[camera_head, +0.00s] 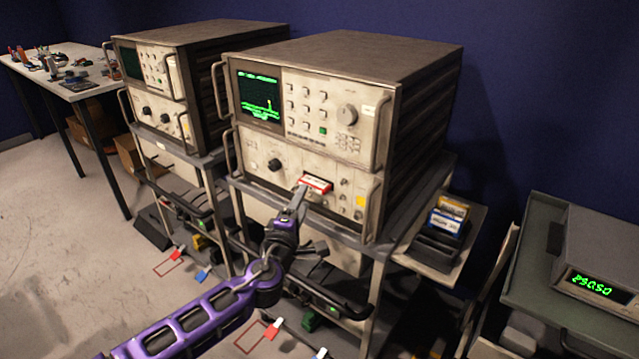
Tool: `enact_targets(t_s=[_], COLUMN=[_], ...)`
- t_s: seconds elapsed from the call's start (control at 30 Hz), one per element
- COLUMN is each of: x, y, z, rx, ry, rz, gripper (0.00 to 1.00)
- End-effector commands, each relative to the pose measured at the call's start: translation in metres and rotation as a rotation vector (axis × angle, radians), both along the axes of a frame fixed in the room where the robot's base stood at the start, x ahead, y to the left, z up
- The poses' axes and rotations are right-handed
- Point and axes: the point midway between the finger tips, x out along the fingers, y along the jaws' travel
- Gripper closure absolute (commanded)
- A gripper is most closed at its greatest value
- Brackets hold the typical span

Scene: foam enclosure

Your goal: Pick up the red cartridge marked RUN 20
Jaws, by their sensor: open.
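A red cartridge (318,182) with a pale label sticks out of the front of the lower instrument unit (345,196) on the nearer cart. Its label is too small to read, so I cannot confirm RUN 20. My gripper (303,191), at the end of my purple arm, is open. Its tips are at the cartridge's left front edge in the picture. I cannot tell whether they touch it or stand around it. The part of the cartridge inside the unit is hidden.
A side shelf (430,262) at right holds a rack with yellow and blue cartridges (447,218). A handle (369,208) stands out right of the cartridge. A second instrument cart (160,85) stands left. A grey unit (600,255) with green digits is at far right. Open floor lies left.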

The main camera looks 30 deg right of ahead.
Motion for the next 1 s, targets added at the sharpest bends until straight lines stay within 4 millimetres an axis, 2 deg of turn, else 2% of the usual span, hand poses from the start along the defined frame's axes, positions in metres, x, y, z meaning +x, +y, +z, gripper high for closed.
enact_targets(t_s=[0.23, 0.53, 0.83, 0.87, 1.0], x=[0.011, 0.038, 0.041, 0.041, 0.041], y=[-0.012, -0.040, -0.043, -0.043, -0.043], z=[0.000, 0.002, 0.002, 0.002, 0.002], rx=[0.000, 0.001, 0.000, 0.000, 0.000], ry=[0.000, -0.001, 0.000, 0.000, 0.000], rz=[-0.002, -0.001, 0.001, 0.001, 0.000], gripper=[0.49, 0.49, 0.49, 0.52, 0.78])
